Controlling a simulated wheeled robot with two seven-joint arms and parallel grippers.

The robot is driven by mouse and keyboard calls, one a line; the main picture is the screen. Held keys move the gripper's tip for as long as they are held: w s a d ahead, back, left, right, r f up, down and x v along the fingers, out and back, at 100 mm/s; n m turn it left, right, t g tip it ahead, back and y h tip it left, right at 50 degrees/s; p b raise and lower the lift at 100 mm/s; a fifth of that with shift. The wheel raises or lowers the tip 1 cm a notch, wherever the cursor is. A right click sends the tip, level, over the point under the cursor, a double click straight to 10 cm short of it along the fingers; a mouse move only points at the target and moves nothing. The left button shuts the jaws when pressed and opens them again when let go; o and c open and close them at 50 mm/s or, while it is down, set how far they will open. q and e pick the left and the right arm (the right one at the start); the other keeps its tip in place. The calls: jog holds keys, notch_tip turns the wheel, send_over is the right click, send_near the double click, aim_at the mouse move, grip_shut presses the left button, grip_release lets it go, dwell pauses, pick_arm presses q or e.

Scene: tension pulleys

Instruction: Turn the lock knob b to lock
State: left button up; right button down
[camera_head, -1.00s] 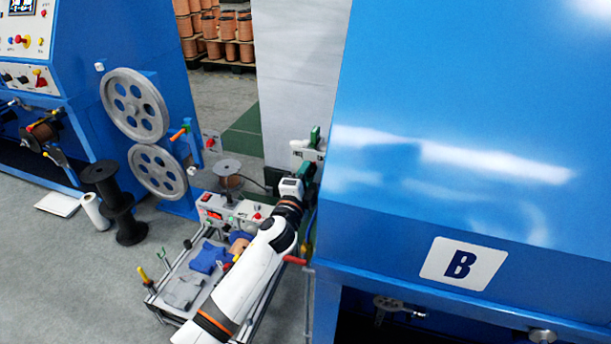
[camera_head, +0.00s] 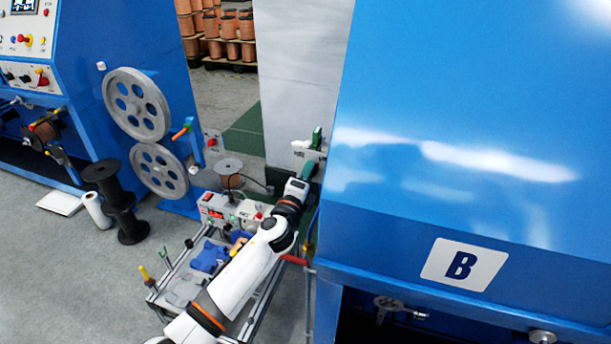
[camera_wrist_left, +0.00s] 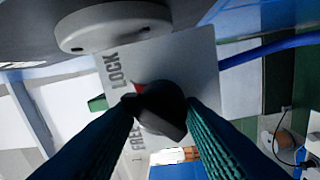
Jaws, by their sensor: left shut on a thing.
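In the left wrist view a dark round knob (camera_wrist_left: 162,108) with a red pointer mark sits on a grey plate (camera_wrist_left: 195,65) printed LOCK and FREE. The red mark lies between the two words, nearer LOCK. My left gripper (camera_head: 311,168) has its green fingers on both sides of the knob, shut on it. In the head view the gripper reaches the left edge of the blue machine marked B (camera_head: 461,264); the knob cannot be made out there. My right gripper is not in view.
A cart (camera_head: 172,298) with tools and a small control box stands below my left arm. Two grey pulley wheels (camera_head: 137,105) and a black spool (camera_head: 120,205) stand to the left. A blue cable (camera_wrist_left: 270,47) passes beside the plate. Grey floor is clear at the lower left.

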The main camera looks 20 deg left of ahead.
pick_arm(q)
jog(key=shift+s+d+f, duration=0.1)
jog(key=shift+d+f, duration=0.15)
jog(key=shift+f, duration=0.15)
jog(key=o, duration=0.9)
jog(key=shift+c, duration=0.2)
jog(key=shift+o, duration=0.3)
jog(key=shift+d+r, duration=0.1)
jog(key=shift+d, duration=0.1)
jog(key=shift+a+r, duration=0.1)
jog(key=s, duration=1.2)
jog(key=shift+a+f+b, duration=0.15)
jog(key=shift+f+b, duration=0.2)
jog(key=shift+f, duration=0.05)
jog(key=shift+w, duration=0.1)
